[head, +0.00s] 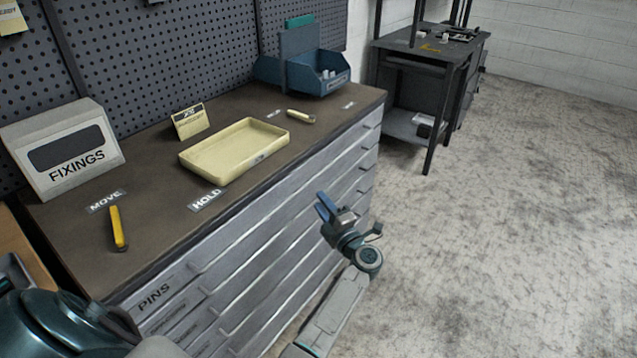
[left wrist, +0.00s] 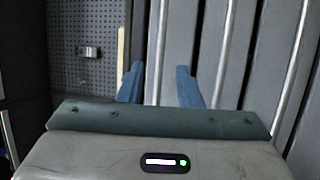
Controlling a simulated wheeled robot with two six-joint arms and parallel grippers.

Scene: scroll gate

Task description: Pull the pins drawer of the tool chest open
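The tool chest (head: 290,215) has a stack of long grey drawers. The pins drawer (head: 172,283), lettered PINS near its left end, is at the top and looks closed. My left gripper (head: 325,206) is in front of the right part of the drawer fronts, its blue fingers pointing toward them. In the left wrist view the fingers (left wrist: 159,84) are apart, with a light drawer handle (left wrist: 160,45) showing between them. No grip on it shows, and I cannot tell how far off it is. My right gripper is not in view.
On the chest top are a FIXINGS box (head: 66,152), a yellow-handled tool (head: 117,228), a cream tray (head: 234,150), a small card stand (head: 190,121) and a blue bin (head: 318,74). A dark bench (head: 428,55) stands behind. The floor (head: 500,220) at the right is clear.

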